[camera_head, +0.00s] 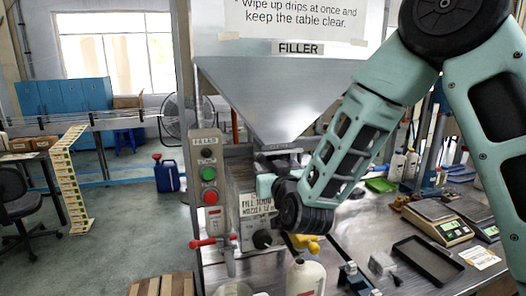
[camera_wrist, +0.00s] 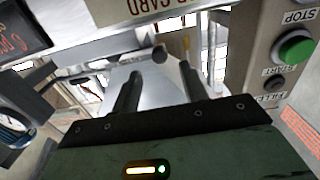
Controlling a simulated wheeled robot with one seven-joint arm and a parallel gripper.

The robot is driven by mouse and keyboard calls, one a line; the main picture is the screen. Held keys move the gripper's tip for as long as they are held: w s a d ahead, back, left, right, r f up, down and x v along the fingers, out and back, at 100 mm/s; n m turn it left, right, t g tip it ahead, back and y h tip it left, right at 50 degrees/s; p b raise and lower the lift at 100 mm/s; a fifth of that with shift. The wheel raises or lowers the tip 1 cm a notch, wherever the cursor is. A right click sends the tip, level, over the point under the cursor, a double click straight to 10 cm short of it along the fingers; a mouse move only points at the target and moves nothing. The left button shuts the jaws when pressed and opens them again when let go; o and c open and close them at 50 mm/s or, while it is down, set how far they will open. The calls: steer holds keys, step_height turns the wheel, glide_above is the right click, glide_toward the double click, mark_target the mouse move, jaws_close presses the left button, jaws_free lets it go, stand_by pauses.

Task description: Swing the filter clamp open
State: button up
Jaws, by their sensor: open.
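My gripper (camera_wrist: 159,72) is open, with its two dark fingers apart and nothing held between them. In the wrist view a bar ending in a dark round knob (camera_wrist: 160,55) lies just beyond the fingertips. It may belong to the filter clamp, but I cannot tell for sure. A thin yellowish pin (camera_wrist: 186,42) shows beside it. In the head view my wrist is below the steel hopper (camera_head: 285,90) of the filler, and my fingers are hidden there. The clamp cannot be made out in the head view.
A button box (camera_head: 208,180) and a red-handled valve (camera_head: 205,242) are left of my wrist. A white bottle (camera_head: 306,278) and a yellow object (camera_head: 306,243) are below it. Scales (camera_head: 437,221) and a black tray (camera_head: 428,260) occupy the bench at right.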

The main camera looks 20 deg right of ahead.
mark_target(262, 159)
steer(key=w+p, duration=0.2)
steer(key=w, duration=0.3)
steer(key=shift+w, duration=0.35)
jaws_close()
